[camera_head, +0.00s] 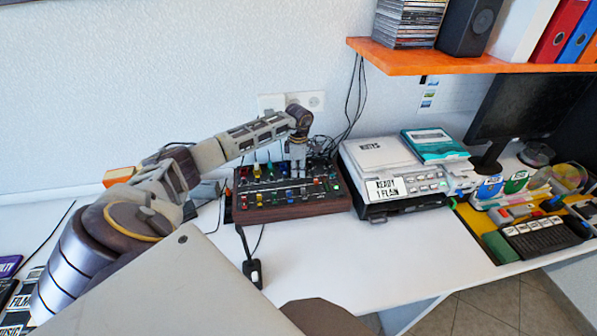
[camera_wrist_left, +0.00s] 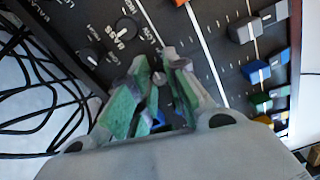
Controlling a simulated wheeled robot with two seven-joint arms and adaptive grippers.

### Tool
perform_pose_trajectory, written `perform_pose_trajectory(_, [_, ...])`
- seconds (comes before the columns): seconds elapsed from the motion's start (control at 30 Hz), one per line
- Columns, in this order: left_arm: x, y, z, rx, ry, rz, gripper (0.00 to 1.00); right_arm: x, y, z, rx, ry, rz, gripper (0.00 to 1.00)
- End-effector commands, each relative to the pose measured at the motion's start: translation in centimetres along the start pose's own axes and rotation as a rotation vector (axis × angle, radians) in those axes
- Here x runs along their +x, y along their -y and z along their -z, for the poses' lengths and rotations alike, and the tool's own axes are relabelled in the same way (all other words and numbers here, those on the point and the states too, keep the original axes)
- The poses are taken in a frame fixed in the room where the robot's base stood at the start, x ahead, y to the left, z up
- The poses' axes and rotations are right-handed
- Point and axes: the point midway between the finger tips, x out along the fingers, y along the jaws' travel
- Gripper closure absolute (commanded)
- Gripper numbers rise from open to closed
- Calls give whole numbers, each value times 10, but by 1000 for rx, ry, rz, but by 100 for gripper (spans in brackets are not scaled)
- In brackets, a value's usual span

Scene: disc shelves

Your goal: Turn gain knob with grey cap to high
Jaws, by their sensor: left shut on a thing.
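The mixer (camera_head: 290,207) is a dark panel with wooden sides, many coloured sliders and knobs, standing on the white desk. My left gripper (camera_head: 297,163) points down over its back right part. In the left wrist view, the green-padded fingers of my left gripper (camera_wrist_left: 158,72) are closed close to the panel. A small grey-capped knob (camera_wrist_left: 159,78) shows between the fingertips, mostly hidden by them. Its pointer and labels cannot be read. Black knobs (camera_wrist_left: 126,28) with "HIGH", "LOW" and "BASS" lettering lie up and left of the fingers. My right gripper is not in view.
Coloured sliders (camera_wrist_left: 257,71) line the panel's right side in the wrist view. Black cables (camera_wrist_left: 35,95) hang beside the panel. A white printer-like device (camera_head: 385,165) stands close right of the mixer. An orange shelf (camera_head: 450,60) hangs above. The desk front (camera_head: 330,245) is mostly clear.

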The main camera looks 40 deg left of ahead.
Motion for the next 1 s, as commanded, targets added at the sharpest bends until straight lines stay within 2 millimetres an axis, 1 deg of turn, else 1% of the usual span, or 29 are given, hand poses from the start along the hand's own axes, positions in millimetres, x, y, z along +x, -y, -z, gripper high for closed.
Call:
perform_pose_trajectory(0.13, [0, 0, 0, 16, 1, -1, 100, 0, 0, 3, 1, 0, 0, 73])
perform_pose_trajectory(0.33, [-1, 0, 0, 14, 2, -1, 100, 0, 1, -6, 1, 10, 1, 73])
perform_pose_trajectory(0.37, [-1, 0, 0, 14, 2, -1, 83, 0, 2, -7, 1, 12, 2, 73])
perform_pose_trajectory(0.43, [-1, 0, 0, 14, 2, -1, 74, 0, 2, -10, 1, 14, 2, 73])
perform_pose_trajectory(0.47, [-1, 0, 0, 14, 2, -1, 73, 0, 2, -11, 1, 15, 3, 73])
perform_pose_trajectory(0.67, [0, 0, 0, 14, 1, -1, 73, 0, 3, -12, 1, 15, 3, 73])
perform_pose_trajectory(0.77, [0, 0, 0, 13, 1, -1, 73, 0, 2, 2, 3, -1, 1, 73])
perform_pose_trajectory(0.8, [0, 0, 0, 11, 1, -1, 73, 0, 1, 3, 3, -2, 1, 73])
perform_pose_trajectory(1.0, [0, 0, 0, -19, 1, 0, 73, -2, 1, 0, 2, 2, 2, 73])
